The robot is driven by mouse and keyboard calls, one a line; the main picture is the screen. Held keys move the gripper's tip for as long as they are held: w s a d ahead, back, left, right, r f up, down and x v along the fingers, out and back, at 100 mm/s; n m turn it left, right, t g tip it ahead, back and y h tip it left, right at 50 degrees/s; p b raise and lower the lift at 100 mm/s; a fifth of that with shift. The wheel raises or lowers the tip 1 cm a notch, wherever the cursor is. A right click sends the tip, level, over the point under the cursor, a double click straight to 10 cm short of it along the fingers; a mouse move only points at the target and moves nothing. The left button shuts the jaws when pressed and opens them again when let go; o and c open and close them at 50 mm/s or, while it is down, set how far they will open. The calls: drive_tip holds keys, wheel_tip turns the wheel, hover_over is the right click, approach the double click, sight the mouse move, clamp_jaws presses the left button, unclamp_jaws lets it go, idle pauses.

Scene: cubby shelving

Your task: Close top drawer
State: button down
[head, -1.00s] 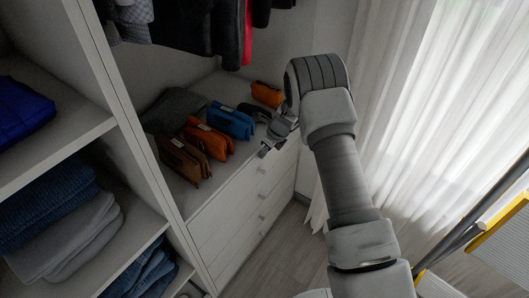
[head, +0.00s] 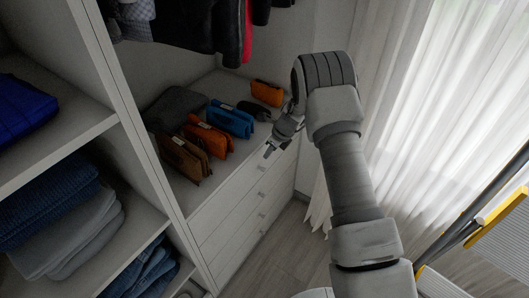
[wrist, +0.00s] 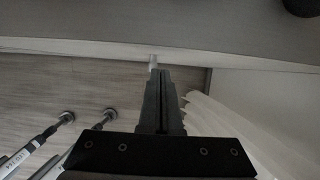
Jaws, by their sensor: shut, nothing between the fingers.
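The white drawer unit (head: 232,222) stands below the hanging clothes in the head view, with several drawers stacked in its front. The top drawer (head: 225,197) is the uppermost front, just under the top surface; I see no clear gap around it. A small pale knob (head: 262,168) is on it. My gripper (head: 269,153) is shut and empty at the upper front edge of the unit, above that knob. In the wrist view my gripper (wrist: 160,75) points at the pale front edge, with a small light knob (wrist: 152,62) by its tips. Contact cannot be told.
Several bags stand on the unit's top, among them a brown one (head: 185,158), an orange one (head: 207,142) and a blue one (head: 231,118). A white curtain (head: 420,120) hangs at right. Shelves with folded clothes are at left. Floor (head: 280,245) in front is clear.

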drive_tip(key=d+p+v, duration=0.1)
drive_tip(key=v, duration=1)
drive_tip(key=shift+s+d+f+p, duration=0.15)
drive_tip(key=shift+s+f+p, duration=0.15)
drive_tip(key=shift+s+f, duration=0.1)
drive_tip(key=s+d+r+n+p, duration=0.1)
drive_tip(key=s+r+n, duration=0.35)
drive_tip(key=r, duration=0.45)
drive_tip(key=s+r+n+t+p, duration=0.1)
drive_tip(key=s+r+n, duration=0.35)
drive_tip(key=r, duration=0.45)
drive_tip(key=s+d+r+n+p, duration=0.1)
drive_tip(key=s+r+n, duration=0.2)
drive_tip(key=s+r, duration=0.45)
drive_tip(key=s+d+r+n+h+p, duration=0.1)
drive_tip(key=s+r+n, duration=0.2)
drive_tip(key=s, duration=0.3)
drive_tip(key=s+d+r+n+t+h+p, duration=0.1)
drive_tip(key=s+r+n, duration=0.2)
drive_tip(key=s+n, duration=0.2)
drive_tip(key=s+d+r+n+t+h+p, duration=0.1)
drive_tip(key=s+d+r+n, duration=0.1)
drive_tip(key=s+n, duration=0.3)
drive_tip(key=s+r, duration=0.1)
drive_tip(key=s, duration=0.2)
drive_tip(key=shift+s+r+h, duration=0.15)
drive_tip(key=shift+s+h, duration=0.15)
drive_tip(key=shift+s, duration=0.05)
drive_tip(key=shift+d, duration=0.1)
